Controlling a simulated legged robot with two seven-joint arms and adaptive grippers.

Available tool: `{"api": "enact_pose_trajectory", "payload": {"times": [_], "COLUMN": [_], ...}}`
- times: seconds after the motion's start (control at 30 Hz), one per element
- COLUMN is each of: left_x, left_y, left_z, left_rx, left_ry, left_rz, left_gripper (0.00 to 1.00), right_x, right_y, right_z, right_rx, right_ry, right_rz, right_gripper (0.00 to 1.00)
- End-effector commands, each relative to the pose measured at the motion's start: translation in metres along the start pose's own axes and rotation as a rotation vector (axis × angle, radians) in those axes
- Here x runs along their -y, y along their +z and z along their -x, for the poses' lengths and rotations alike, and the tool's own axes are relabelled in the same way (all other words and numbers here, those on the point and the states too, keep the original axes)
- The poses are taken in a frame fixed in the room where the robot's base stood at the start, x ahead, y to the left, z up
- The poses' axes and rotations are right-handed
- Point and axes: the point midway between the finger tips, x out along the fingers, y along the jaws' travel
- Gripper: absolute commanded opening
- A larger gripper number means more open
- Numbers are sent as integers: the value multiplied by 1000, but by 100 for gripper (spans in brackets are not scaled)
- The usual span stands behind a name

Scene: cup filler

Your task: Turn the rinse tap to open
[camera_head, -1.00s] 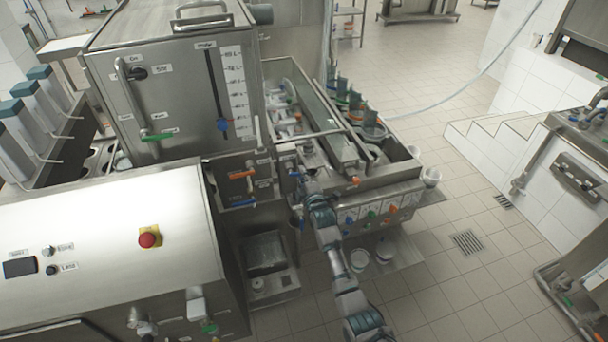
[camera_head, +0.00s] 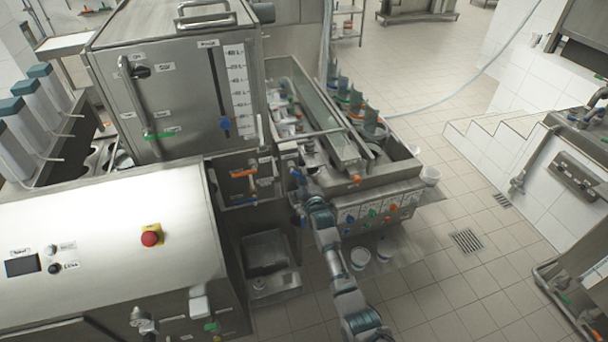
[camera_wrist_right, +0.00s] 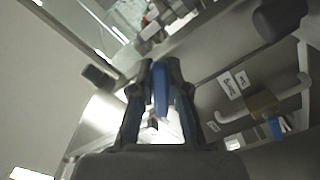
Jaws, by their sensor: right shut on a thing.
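My right gripper (camera_head: 300,188) is at the front left corner of the steel trough unit in the head view. In the right wrist view the gripper (camera_wrist_right: 160,92) has its two dark fingers closed on a blue tap handle (camera_wrist_right: 160,85), one finger on each side. The handle stands upright between the fingertips in that picture. In the head view the tap is small and mostly hidden by my gripper, so its turn angle is hard to tell. My left gripper is not in view.
An orange-handled valve (camera_head: 243,173) sits left of my gripper. The steel tank (camera_head: 180,85) stands behind it, and a box with a red button (camera_head: 150,238) is at the lower left. White cups (camera_head: 360,257) are below the trough. Tiled floor at the right is open.

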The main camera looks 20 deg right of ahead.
Motion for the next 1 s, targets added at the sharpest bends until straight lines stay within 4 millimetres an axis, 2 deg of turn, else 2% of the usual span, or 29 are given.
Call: {"api": "enact_pose_trajectory", "payload": {"times": [0.03,0.6,1.0], "left_x": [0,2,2], "left_y": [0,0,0], "left_z": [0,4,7], "left_rx": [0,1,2], "left_ry": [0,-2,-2], "left_rz": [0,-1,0], "left_gripper": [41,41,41], "right_x": [6,23,28], "right_y": [-1,-7,-14], "right_z": [0,0,0], "right_rx": [0,0,-1], "right_ry": [-9,-7,-3], "right_rz": [-44,-581,-848], "right_gripper": [0,0,0]}}
